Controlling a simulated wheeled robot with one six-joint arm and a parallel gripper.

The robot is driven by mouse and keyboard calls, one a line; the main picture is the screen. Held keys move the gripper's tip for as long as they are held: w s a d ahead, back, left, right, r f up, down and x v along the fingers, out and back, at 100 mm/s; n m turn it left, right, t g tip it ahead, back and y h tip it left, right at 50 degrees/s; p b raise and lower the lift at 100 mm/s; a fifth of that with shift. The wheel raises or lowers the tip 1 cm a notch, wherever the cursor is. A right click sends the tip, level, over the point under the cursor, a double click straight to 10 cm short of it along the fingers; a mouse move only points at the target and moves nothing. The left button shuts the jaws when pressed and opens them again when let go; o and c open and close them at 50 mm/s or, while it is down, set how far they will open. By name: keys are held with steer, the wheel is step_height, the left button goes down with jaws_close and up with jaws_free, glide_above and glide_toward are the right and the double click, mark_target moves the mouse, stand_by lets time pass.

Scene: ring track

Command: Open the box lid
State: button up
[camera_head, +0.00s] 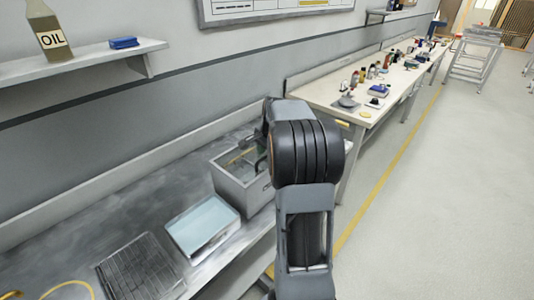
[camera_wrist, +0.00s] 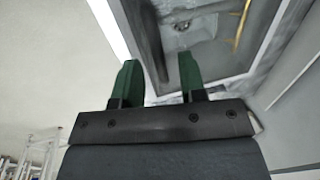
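A grey open-topped box (camera_head: 246,190) stands on the grey workbench, with a yellow rod and small items inside. A shallow box with a pale blue top (camera_head: 203,226) lies in front of it; its top looks closed. I cannot tell which of the two has the lid. My gripper (camera_wrist: 158,62) has two green fingers set apart with nothing held between them. In the wrist view it is over a rim of a grey container (camera_wrist: 152,45), whose inside shows a yellow rod. I cannot tell whether the fingers touch the rim. My arm hides most of the gripper in the head view.
A dark ribbed tray (camera_head: 140,268) and a yellow cable (camera_head: 70,286) lie at the near left of the bench. A shelf (camera_head: 85,68) holds an oil bottle (camera_head: 48,32) and a blue item. A cluttered white table (camera_head: 325,91) stands behind. Floor at right is clear.

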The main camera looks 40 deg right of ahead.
jaws_close()
stand_by(0.4)
